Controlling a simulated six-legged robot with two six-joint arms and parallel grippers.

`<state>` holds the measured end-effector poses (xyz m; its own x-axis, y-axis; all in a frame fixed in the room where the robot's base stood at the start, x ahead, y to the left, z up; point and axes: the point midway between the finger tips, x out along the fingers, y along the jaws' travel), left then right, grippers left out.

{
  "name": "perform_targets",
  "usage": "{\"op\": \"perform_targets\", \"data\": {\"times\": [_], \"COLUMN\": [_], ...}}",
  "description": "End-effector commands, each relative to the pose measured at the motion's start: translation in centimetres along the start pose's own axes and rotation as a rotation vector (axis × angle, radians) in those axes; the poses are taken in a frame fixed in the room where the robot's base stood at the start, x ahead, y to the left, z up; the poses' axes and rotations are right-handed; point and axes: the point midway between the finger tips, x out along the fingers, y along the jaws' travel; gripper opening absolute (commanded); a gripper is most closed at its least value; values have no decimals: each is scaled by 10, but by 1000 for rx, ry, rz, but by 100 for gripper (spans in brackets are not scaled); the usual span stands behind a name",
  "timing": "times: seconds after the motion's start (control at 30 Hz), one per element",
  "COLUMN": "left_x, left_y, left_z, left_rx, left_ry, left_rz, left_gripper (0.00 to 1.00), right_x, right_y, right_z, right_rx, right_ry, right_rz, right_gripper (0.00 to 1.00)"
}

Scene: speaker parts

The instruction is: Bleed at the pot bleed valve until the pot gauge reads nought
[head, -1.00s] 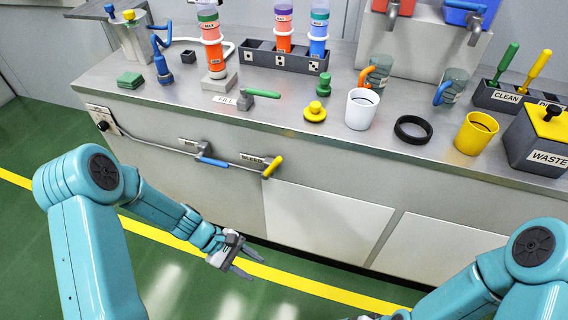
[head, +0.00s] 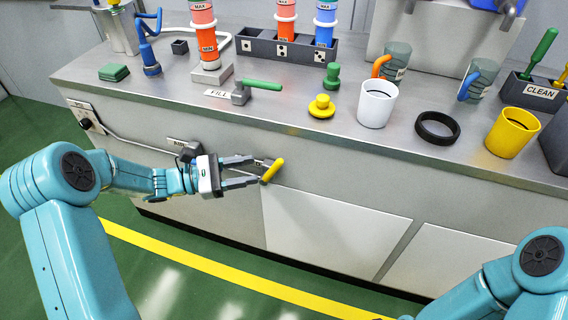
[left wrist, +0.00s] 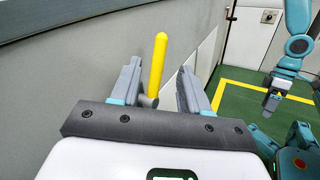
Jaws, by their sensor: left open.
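The bleed valve's yellow lever (head: 272,169) sticks out from the bench front, tilted up to the right. Its label is mostly hidden behind my left gripper (head: 255,170). That gripper is open and empty, its fingertips just short of the lever. In the left wrist view the yellow lever (left wrist: 157,62) stands upright in the gap between the open fingers (left wrist: 160,88). My right gripper (left wrist: 271,108) shows small in the left wrist view, its jaws too small to judge. The metal pot (head: 118,30) is cut off at the upper left, and I cannot make out a gauge reading.
A green fill lever (head: 263,85), a yellow knob (head: 321,106), a white cup (head: 377,104), a black ring (head: 437,128) and a yellow cup (head: 512,132) stand on the bench top. The bench edge overhangs above my left gripper. The floor in front is clear.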

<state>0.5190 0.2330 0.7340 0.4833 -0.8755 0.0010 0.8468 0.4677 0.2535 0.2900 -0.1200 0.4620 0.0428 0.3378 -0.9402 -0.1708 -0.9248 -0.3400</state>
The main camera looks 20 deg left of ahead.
Motion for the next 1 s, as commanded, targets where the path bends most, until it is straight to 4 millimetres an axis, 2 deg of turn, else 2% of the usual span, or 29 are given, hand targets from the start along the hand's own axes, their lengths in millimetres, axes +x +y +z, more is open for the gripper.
{"op": "perform_targets", "data": {"times": [0.03,0.2,0.4,0.6,0.83,0.87,0.9,0.97,1.0], "left_x": [14,53,86,98,98,98,98,98,98], "left_y": [-2,-1,1,3,4,4,4,4,4], "left_z": [-1,-2,-2,-2,-2,-2,-2,-2,-2], "left_rx": [0,0,1,0,0,0,0,0,0], "left_ry": [-3,-2,0,0,1,1,1,1,1], "left_rz": [-5,-6,-4,-2,-2,-2,-2,-2,-2], "left_gripper": [45,45,45,45,45,39,26,6,0], "right_x": [3,7,11,11,11,11,11,11,11], "right_y": [1,3,4,4,4,4,4,4,4], "right_z": [0,0,0,0,0,0,0,0,0], "right_rx": [0,0,0,0,0,0,0,0,0], "right_ry": [0,0,0,0,0,0,0,0,0], "right_rz": [0,0,0,0,0,0,0,0,0], "right_gripper": [92,92,92,92,92,92,92,92,92]}}
